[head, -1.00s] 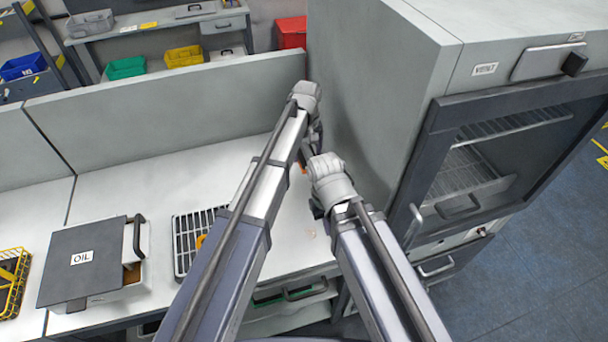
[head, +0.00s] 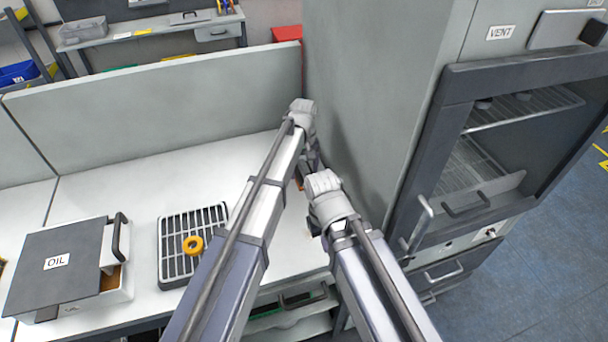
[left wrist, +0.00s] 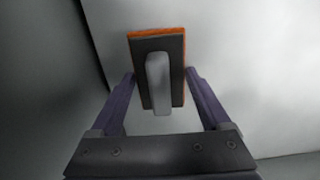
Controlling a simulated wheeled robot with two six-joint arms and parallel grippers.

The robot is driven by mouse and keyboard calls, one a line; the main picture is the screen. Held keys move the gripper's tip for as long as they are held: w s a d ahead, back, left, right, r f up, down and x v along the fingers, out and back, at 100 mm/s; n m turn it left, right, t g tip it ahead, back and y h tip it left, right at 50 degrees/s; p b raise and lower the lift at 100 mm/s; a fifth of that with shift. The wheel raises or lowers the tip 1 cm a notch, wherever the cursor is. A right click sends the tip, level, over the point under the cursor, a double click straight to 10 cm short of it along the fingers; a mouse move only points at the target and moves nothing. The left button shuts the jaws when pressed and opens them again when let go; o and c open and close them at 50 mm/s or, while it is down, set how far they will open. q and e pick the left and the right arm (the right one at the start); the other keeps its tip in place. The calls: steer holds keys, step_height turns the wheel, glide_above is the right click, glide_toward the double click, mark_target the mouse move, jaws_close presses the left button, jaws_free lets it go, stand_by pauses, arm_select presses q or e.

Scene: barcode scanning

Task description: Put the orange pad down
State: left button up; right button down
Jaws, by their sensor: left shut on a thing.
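The orange pad (left wrist: 158,68) shows in the left wrist view as an orange edge around a dark backing plate with a grey handle. It is between the two fingers of my left gripper (left wrist: 160,78), which is shut on it. In the head view a small orange bit of the pad (head: 300,184) shows below my left wrist, near the oven-like cabinet's side; the arm hides most of it. I cannot tell whether the pad touches the bench. My right gripper (head: 314,225) is nearer, over the bench's right part, with its fingers mostly hidden behind its wrist.
The cabinet marked VENT (head: 370,100) stands close on the right. A low partition (head: 160,110) runs behind the white bench (head: 150,185). A black rack (head: 175,260) with an orange ring (head: 193,245) and an OIL box (head: 60,265) stand on the left.

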mark_target(304, 166)
arm_select(q)
steer(key=shift+f, duration=0.15)
arm_select(e)
steer(key=shift+f, duration=0.15)
arm_select(q)
steer(key=o, duration=1)
step_height(304, 166, up, 12)
steer(key=p, duration=1.2)
steer(key=shift+r, duration=0.25)
arm_select(e)
step_height(304, 166, up, 12)
steer(key=shift+r, duration=0.2)
